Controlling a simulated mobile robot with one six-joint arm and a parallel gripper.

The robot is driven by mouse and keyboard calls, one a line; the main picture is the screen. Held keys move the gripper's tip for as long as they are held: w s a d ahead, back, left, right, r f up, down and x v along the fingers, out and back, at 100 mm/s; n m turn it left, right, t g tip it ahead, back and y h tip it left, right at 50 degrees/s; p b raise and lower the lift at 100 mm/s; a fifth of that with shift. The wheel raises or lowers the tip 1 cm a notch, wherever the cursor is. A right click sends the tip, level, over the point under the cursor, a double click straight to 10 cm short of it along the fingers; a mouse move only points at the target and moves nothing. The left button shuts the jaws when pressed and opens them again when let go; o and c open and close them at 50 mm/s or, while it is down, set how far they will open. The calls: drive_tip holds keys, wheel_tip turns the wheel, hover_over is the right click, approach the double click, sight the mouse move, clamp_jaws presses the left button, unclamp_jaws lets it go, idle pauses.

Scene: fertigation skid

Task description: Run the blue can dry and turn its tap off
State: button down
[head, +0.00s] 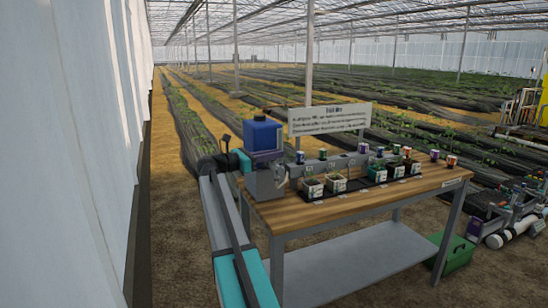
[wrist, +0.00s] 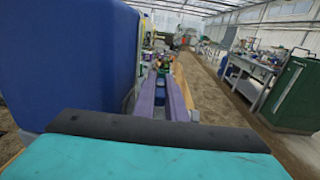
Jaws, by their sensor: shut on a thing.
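The blue can (head: 262,134) stands upright at the left end of the wooden-topped bench, a dark cap on top. In the wrist view the blue can (wrist: 70,60) fills the left side, close beside my gripper (wrist: 162,72). My gripper's purple-grey fingers are close together and reach forward along the can. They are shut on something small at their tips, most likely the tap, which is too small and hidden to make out. A grey vessel (head: 265,182) sits below the can at the bench's left end. The level in the can cannot be seen.
The bench top (head: 340,203) holds several potted seedlings (head: 336,182) and small cans; a sign (head: 329,119) stands behind. A green box (head: 452,251) is on the floor at right. A white wall (head: 80,150) runs along the left. A green cabinet (wrist: 296,92) stands beyond the aisle.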

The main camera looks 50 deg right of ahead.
drive_tip(key=shift+a+f+m+g, duration=0.15)
drive_tip(key=shift+f+m+g, duration=0.15)
drive_tip(key=shift+f+g, duration=0.1)
drive_tip(key=c, duration=1.8)
unclamp_jaws()
drive_tip(key=shift+r, duration=0.15)
drive_tip(key=shift+w, duration=0.1)
drive_tip(key=shift+r, duration=0.1)
drive_tip(key=v, duration=1.3)
drive_tip(key=shift+w+a+p, duration=0.25)
drive_tip(key=shift+a+p, duration=0.05)
drive_tip(key=shift+r, duration=0.15)
